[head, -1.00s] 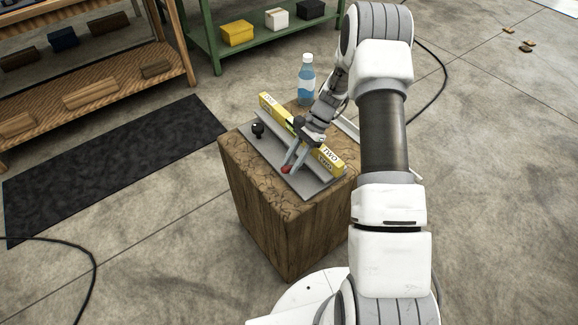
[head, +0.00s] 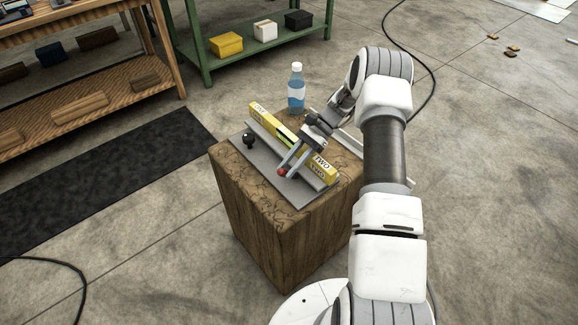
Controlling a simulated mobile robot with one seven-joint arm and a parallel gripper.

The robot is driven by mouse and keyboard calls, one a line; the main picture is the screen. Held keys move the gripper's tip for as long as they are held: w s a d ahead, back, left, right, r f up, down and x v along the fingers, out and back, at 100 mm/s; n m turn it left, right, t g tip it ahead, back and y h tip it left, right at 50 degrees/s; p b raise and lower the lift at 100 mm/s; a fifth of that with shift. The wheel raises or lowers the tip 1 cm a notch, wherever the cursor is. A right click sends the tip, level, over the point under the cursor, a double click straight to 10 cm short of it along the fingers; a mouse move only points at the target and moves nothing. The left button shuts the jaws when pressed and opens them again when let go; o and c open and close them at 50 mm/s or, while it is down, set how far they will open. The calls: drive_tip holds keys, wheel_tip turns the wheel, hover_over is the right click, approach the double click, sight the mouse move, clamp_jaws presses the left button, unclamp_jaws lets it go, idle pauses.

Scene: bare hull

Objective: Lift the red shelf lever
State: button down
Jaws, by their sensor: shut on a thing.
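The red shelf lever shows as a small red knob (head: 282,172) at the near edge of a grey metal unit (head: 262,174) on a wooden block. My gripper (head: 285,168) reaches in from the upper right and is shut on the red lever, with its fingertips at the knob. The lever's stem is hidden by the fingers. A long yellow panel with black lettering (head: 267,116) runs along the unit behind the lever. A separate black knob (head: 249,141) stands at the unit's left end, apart from my gripper.
The wooden block (head: 262,230) stands on a concrete floor. A blue bottle (head: 296,92) stands behind the unit. A green shelf (head: 260,55) with boxes and a wooden rack (head: 80,115) are behind. A black mat (head: 120,175) lies left.

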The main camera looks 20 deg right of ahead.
drive_tip(key=c, duration=0.6)
unclamp_jaws()
drive_tip(key=p+v, duration=0.1)
drive_tip(key=v, duration=1.6)
drive_tip(key=shift+d+r, duration=0.15)
drive_tip(key=shift+r, duration=0.05)
idle(0.4)
